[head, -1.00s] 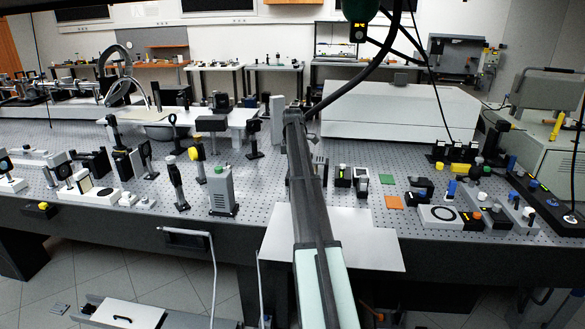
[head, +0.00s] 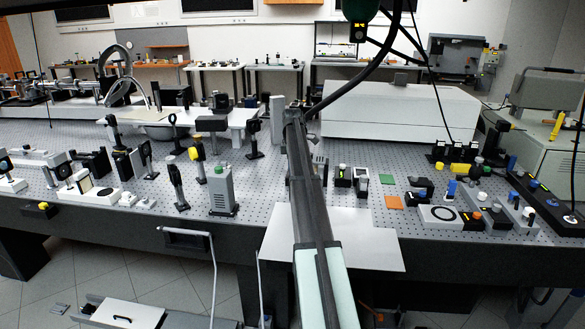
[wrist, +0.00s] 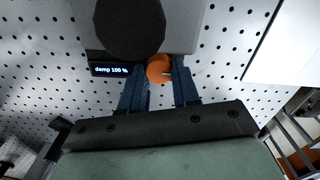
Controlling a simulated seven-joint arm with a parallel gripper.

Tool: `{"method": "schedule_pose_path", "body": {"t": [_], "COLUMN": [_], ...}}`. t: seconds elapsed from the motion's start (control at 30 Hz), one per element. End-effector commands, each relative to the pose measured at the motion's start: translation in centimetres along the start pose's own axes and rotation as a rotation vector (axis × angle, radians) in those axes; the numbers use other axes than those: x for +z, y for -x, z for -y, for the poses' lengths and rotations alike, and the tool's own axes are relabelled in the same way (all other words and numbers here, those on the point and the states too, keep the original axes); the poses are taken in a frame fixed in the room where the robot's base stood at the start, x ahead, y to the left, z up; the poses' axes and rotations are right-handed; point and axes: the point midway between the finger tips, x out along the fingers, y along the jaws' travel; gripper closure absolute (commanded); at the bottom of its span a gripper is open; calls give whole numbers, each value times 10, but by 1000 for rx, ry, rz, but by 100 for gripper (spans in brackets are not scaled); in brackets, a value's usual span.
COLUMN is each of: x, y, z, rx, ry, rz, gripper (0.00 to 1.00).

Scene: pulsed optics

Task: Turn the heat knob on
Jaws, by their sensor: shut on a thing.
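In the wrist view, my gripper (wrist: 160,80) is shut on an orange knob (wrist: 159,67), with one dark finger on each side of it. The knob sits at the edge of a grey block (wrist: 185,28). A small display (wrist: 110,70) just left of the knob reads "damp 100 %". No heat label is readable, so I cannot tell from a marking whether this is the heat knob. In the head view my own arm hides the knob and the fingers.
A large dark round part (wrist: 130,25) stands close beside the knob. A white plate (wrist: 285,50) lies to the right. In the head view, the perforated optical table (head: 265,185) carries many instruments, with a grey box (head: 221,190) left of my arm.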

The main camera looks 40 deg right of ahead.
Motion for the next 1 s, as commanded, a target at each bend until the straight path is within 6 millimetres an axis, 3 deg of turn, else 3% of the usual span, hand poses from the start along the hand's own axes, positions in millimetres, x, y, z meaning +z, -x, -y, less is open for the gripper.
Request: {"method": "schedule_pose_path", "body": {"t": [0.37, 1.0], "x": [0, 1], "y": [0, 0], "z": [-1, -3], "rx": [0, 0], "ry": [-168, -752], "rz": [0, 0], "gripper": [100, 100]}}
